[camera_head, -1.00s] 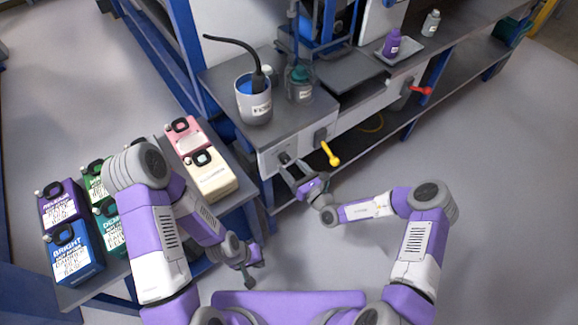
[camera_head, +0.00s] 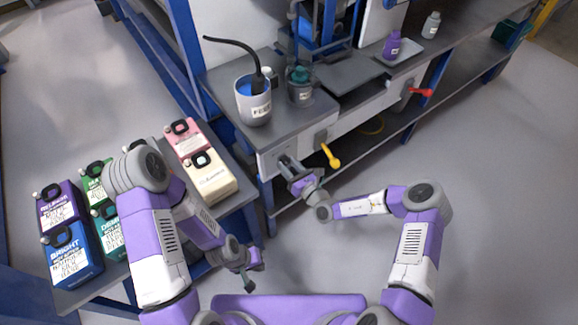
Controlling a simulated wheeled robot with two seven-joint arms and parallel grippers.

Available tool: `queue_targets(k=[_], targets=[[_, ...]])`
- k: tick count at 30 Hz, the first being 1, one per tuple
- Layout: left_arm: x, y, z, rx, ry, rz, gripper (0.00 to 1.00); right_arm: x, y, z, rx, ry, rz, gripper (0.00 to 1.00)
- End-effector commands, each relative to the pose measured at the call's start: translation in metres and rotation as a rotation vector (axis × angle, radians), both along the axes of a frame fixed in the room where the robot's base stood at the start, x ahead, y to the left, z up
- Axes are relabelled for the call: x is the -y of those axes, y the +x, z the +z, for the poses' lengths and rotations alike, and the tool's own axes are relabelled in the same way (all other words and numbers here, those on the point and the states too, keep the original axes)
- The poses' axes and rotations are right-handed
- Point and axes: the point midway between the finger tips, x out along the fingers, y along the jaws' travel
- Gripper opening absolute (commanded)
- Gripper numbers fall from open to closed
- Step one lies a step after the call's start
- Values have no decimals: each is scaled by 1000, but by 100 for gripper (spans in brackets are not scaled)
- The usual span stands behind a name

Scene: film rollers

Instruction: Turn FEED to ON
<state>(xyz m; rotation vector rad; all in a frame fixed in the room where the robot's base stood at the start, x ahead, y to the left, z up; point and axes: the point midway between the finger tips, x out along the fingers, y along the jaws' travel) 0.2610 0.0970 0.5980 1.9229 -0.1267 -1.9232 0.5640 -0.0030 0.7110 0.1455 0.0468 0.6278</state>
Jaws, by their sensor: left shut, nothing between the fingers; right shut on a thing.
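My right gripper (camera_head: 288,168) is at the left end of the bench's front panel (camera_head: 268,162), its fingers shut on a small dark control there. The gripper largely hides this control, so I cannot read its setting or any label. A yellow-handled lever (camera_head: 331,156) points down just right of the gripper, apart from it. A red-handled lever (camera_head: 422,91) points right, farther along the panel. My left gripper (camera_head: 248,284) is shut and empty, low in front of my body, away from the bench.
A pot (camera_head: 254,108) with blue contents, a label and a dark hose stands on the bench above my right gripper. A grey jar (camera_head: 301,95) stands beside it. A side table at left holds several labelled jugs, including a cream one (camera_head: 212,184). Floor right of the bench is clear.

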Motion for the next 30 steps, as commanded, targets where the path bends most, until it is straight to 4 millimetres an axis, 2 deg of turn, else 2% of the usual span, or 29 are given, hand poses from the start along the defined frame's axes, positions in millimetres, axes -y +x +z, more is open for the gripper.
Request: queue_targets(k=[11, 21, 30], targets=[[0, 0, 17, 0, 0, 0, 0, -1, -1, 2, -76, 101, 0, 9], [0, 0, 45, 0, 0, 0, 0, -2, -1, 3, -251, 341, 0, 9], [0, 0, 60, 0, 0, 0, 0, -2, -2, 2, -415, 567, 0, 9]])
